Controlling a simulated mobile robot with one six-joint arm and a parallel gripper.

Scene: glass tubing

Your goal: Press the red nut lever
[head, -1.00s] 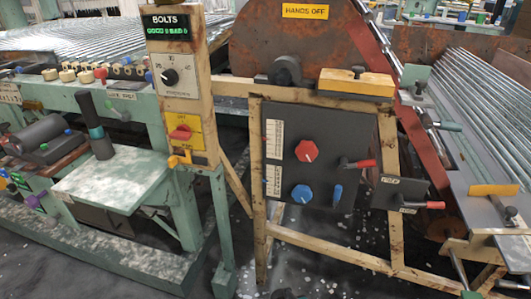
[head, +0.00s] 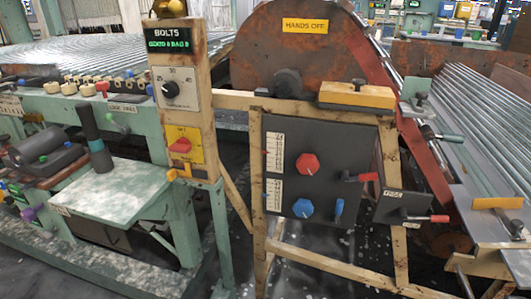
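No part is legibly marked as a nut lever. A lever with a red handle (head: 362,177) sticks out at the right edge of the dark control panel (head: 325,190). A second red-handled lever (head: 432,218) sits lower and to the right, on a small dark plate (head: 392,207) with a white label too small to read surely. The panel also carries a red round knob (head: 307,164), a blue round knob (head: 303,208) and a small blue handle (head: 339,209). My gripper is not in view.
A post (head: 180,90) with a "BOLTS" display, a dial and a red switch (head: 181,146) stands left of the panel. A green bench (head: 115,188) is further left. Rods (head: 485,100) lie on the right. A beige frame (head: 320,264) stands under the panel.

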